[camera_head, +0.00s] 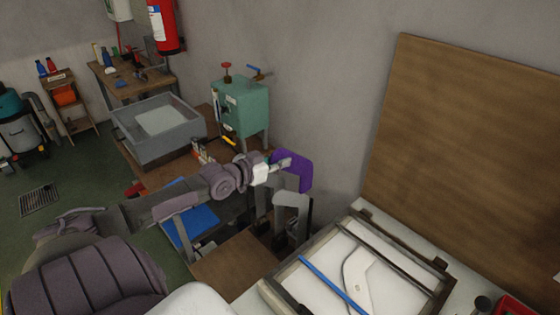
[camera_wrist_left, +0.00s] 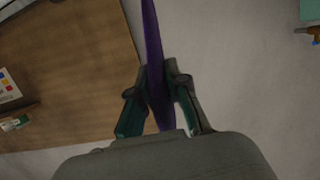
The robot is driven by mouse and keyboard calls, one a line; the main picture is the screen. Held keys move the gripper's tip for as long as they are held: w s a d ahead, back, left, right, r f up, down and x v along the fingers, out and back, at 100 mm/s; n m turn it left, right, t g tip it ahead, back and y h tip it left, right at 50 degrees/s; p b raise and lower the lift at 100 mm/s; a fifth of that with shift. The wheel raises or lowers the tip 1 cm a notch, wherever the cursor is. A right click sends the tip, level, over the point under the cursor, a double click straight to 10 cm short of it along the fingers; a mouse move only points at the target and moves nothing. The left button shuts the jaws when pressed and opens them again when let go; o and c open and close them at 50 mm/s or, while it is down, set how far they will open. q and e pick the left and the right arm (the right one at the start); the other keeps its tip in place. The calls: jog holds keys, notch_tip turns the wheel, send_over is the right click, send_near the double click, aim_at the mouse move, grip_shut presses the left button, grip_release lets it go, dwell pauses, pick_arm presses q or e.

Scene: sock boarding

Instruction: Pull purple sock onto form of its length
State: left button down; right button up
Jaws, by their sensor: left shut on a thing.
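The purple sock (camera_head: 296,173) hangs in the middle of the head view, its bent end pointing down at the right. My left gripper (camera_head: 284,163) is shut on it at its upper left part. In the left wrist view the sock (camera_wrist_left: 152,60) shows edge-on as a thin strip between the two fingers (camera_wrist_left: 158,95). Grey foot-shaped forms (camera_head: 291,199) stand upright just below the sock. I cannot tell whether the sock touches a form or is around one. My left arm hides part of the forms. My right gripper is not in view.
A framed light tray (camera_head: 322,285) with a blue strip (camera_head: 333,284) and a white flat shape (camera_head: 357,283) lies at the lower right. A tall brown board (camera_head: 465,150) stands behind it. A green cabinet (camera_head: 240,105) and a grey basin (camera_head: 160,145) are farther back.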

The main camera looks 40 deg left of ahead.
aim_at(277, 201)
pick_arm(q)
jog(key=shift+f+b, duration=5.7)
jog(key=shift+f, duration=2.1)
jog(key=c, duration=1.1)
grip_release()
jog(key=shift+o, duration=0.2)
jog(key=shift+s, duration=0.6)
jog(key=v, duration=1.1)
jog(key=shift+r, duration=0.15)
